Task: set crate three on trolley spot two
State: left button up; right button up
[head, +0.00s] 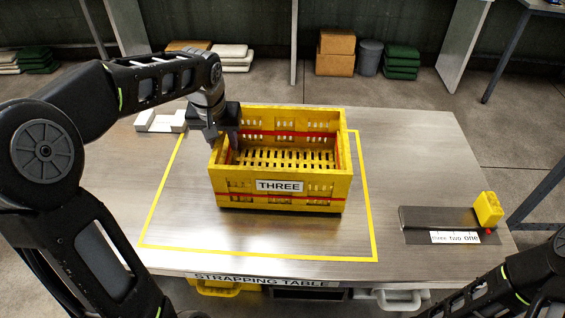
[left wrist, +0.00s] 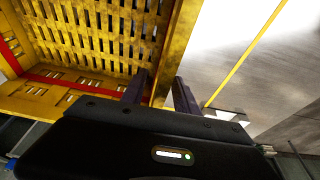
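Crate three (head: 280,187) is a yellow slatted crate with a white "THREE" label and red straps around it. It stands upright and empty on the strapping table (head: 410,150), inside a yellow taped outline. My left gripper (head: 229,143) is at the crate's left wall, pointing down. In the left wrist view my left gripper (left wrist: 161,88) has one finger inside and one outside the crate wall (left wrist: 175,45). The fingers are apart, with a narrow gap showing beside the wall. My right arm enters at the lower right, its gripper out of frame. No trolley shows clearly.
A dark tool (head: 440,218) with a printed strip and a yellow block (head: 488,209) lies at the table's right. A white bracket (head: 160,121) lies at the back left. Boxes (head: 336,52) and stacked sacks stand on the floor behind. The table's front is clear.

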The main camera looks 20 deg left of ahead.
pick_arm(q)
jog(key=shift+f, duration=0.15)
jog(key=shift+c, duration=0.4)
grip_shut()
dwell(1.3)
